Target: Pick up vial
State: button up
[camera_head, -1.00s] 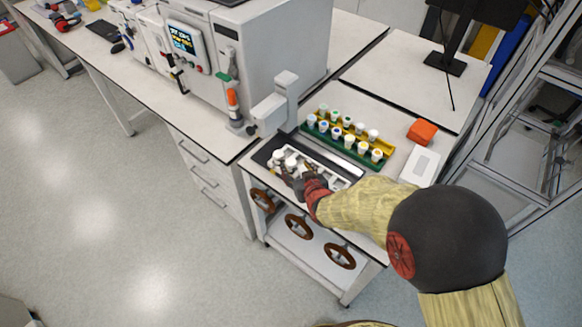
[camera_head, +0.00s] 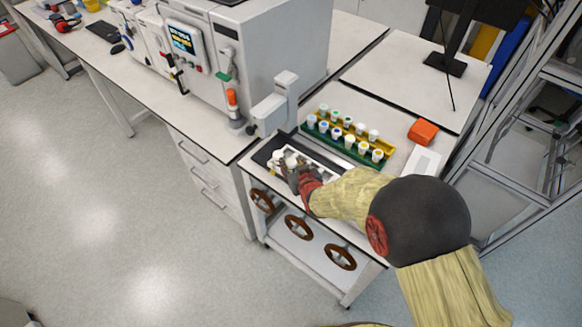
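My gripper (camera_head: 288,172) is at the front edge of the bench, over the front rack. Its fingers are small and partly hidden by my wrist, so I cannot tell whether they are open or shut. White-capped vials (camera_head: 279,156) stand in the pale front rack (camera_head: 318,161), right by the fingers. Whether a finger touches a vial is not clear. Several more vials with white, blue and green caps (camera_head: 336,131) stand in two rows in a green and yellow rack (camera_head: 387,147) behind.
A large grey machine with a screen (camera_head: 183,39) stands at the left, with a grey column device (camera_head: 285,98) beside the racks. An orange box (camera_head: 423,132) and a white box (camera_head: 421,163) lie to the right. A monitor stand (camera_head: 445,64) is at the back.

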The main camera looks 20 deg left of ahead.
jog(key=c, duration=0.6)
jog(key=shift+c, duration=0.7)
